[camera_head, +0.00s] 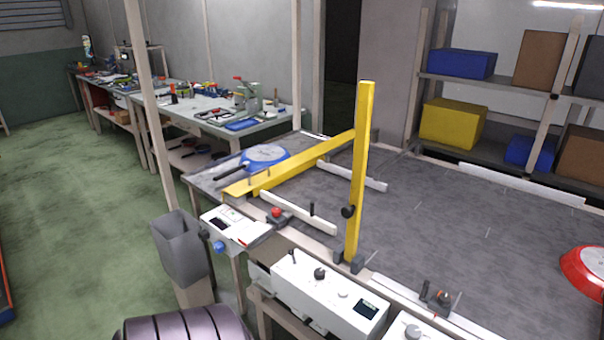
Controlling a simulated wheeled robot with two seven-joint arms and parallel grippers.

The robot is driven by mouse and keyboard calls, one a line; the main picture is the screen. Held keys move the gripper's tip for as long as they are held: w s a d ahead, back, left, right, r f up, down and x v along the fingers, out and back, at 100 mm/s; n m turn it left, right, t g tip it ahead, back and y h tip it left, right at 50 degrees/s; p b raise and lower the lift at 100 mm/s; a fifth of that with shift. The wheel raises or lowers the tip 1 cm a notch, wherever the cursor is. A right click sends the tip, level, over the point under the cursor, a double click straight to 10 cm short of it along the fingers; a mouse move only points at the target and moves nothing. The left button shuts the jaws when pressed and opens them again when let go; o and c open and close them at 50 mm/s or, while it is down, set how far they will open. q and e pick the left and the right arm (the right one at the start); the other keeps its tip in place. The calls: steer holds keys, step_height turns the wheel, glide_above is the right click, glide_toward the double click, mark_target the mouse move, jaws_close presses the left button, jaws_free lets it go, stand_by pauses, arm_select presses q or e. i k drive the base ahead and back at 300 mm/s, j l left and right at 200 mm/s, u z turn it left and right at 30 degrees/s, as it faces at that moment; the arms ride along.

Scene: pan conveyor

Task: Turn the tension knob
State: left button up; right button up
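Several knobs are in view, and I cannot tell which is the tension knob. A black knob (320,273) is on top of a white control box (330,299) at the conveyor's near edge. A white knob (412,332) is on another white box at the bottom edge, partly cut off. A blue knob (219,247) is on the front of a small white panel (236,226) to the left. A dark round knob (348,211) is on the side of the yellow post (361,165). Neither gripper is in view.
The grey conveyor bed (455,220) bears a blue pan (265,154) at left and a red pan (585,270) at right. A yellow bar (310,155) spans it near the post. A grey bin (181,248) stands at left, with open green floor (80,210) beyond.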

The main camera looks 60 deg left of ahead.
mark_target(204, 235)
steer(key=u, duration=2.45)
